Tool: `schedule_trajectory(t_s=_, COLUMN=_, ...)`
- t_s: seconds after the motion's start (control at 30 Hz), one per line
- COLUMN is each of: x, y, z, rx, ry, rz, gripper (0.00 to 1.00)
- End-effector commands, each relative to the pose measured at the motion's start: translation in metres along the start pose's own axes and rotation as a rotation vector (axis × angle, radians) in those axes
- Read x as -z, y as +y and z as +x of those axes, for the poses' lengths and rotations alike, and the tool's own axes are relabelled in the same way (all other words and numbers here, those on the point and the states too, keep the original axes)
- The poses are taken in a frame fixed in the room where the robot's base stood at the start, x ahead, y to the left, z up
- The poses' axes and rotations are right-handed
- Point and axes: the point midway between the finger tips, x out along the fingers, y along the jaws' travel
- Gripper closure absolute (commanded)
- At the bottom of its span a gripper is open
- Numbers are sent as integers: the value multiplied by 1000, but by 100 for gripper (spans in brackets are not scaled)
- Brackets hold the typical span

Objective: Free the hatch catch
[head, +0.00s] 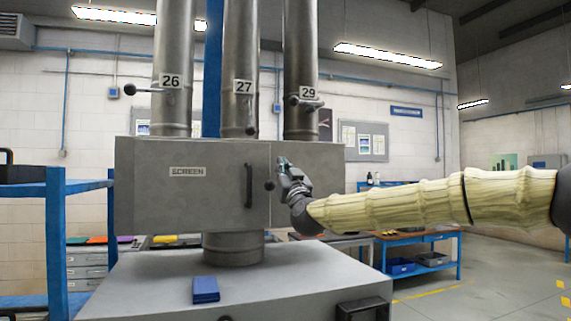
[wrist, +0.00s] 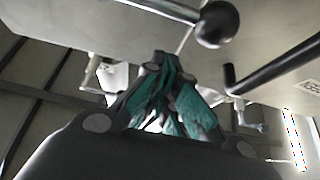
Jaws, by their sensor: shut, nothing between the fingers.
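A grey box labelled SCREEN (head: 150,205) has a hatch door on its front. The hatch has an upright black bar handle (head: 248,186), which also shows in the wrist view (wrist: 272,66). The catch, a dark ball knob (head: 269,185), sits just right of the handle at the door seam. In the wrist view the catch's knob (wrist: 219,24) is on a metal lever running left across the seam. My gripper (head: 283,161) is shut and empty in front of the box, just right of and above the knob. In the wrist view its teal-padded fingertips (wrist: 160,58) appear apart from knob and lever.
Three metal pipes numbered 26 (head: 172,115), 27 (head: 242,112) and 29 (head: 302,110) rise behind the box, with side levers. A blue block (head: 205,289) lies on the grey plinth (head: 130,290) below. A blue frame (head: 57,235) stands left; open floor lies right.

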Motion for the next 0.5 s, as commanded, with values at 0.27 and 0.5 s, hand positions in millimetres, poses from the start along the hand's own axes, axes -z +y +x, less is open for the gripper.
schedule_trajectory(t_s=0.27, x=-20, y=1, z=-7, rx=0, ry=-1, rz=1, gripper=100)
schedule_trajectory(t_s=0.5, x=-27, y=1, z=-10, rx=-1, ry=1, rz=1, gripper=100)
